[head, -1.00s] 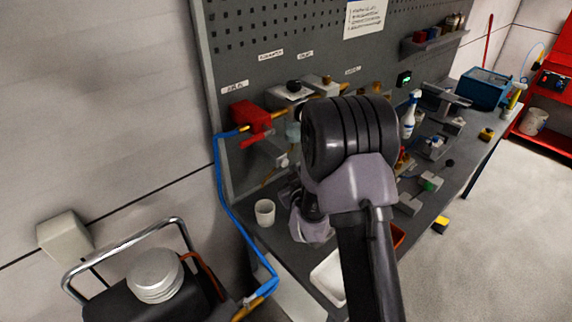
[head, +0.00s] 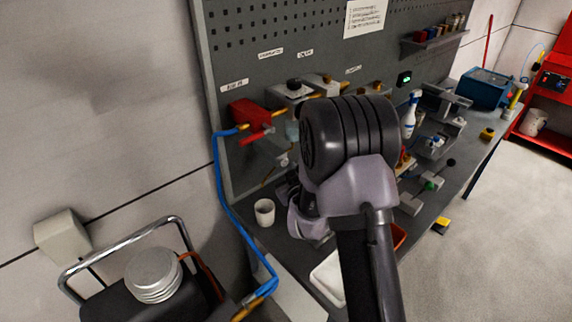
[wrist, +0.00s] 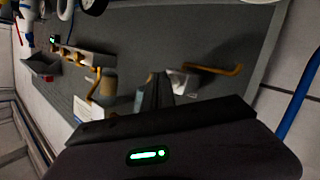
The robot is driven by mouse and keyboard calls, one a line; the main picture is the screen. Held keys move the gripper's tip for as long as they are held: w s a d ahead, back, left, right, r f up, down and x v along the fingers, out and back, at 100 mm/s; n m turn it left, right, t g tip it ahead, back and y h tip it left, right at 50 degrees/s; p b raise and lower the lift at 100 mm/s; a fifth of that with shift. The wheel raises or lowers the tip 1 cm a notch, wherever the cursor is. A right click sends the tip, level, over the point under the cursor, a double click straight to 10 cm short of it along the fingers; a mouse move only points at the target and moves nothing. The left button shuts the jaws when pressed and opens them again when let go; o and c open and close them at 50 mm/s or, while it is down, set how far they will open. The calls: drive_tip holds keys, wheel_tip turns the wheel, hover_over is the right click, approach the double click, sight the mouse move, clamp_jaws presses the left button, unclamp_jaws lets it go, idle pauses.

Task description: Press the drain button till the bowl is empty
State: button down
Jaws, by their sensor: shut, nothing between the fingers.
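A pale, see-through bowl (head: 292,131) hangs under the grey-white unit with a black knob (head: 292,89) on the pegboard. My arm covers part of it, and I cannot tell its liquid level. I cannot make out the drain button clearly; a small pale fitting (head: 284,160) shows below the bowl. My gripper (wrist: 160,90) is shut and empty in the wrist view, its fingers pointing at the board among the fittings. In the head view its dark end is low beside the board, below the bowl, mostly hidden by my wrist. I cannot tell whether it touches anything.
A red valve (head: 250,115) with a blue hose (head: 222,180) is at the left of the board. A white cup (head: 264,212) stands on the bench below it. A white tray (head: 328,280) is at the front edge. A spray bottle (head: 410,115) stands farther right.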

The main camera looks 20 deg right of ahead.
drive_tip(key=shift+w+a+b, duration=0.2)
drive_tip(key=shift+w+b, duration=0.15)
drive_tip(key=shift+w, duration=0.1)
idle(0.7)
drive_tip(key=shift+s, duration=0.1)
drive_tip(key=shift+s+d+b, duration=0.35)
drive_tip(key=shift+s+b, duration=0.35)
drive_tip(key=s+b, duration=0.1)
drive_tip(key=s+d+b, duration=0.1)
drive_tip(key=s, duration=0.1)
drive_tip(key=s+d, duration=0.1)
drive_tip(key=shift+s+b, duration=0.35)
drive_tip(key=shift+b, duration=0.05)
drive_tip(key=shift+a+r, duration=0.1)
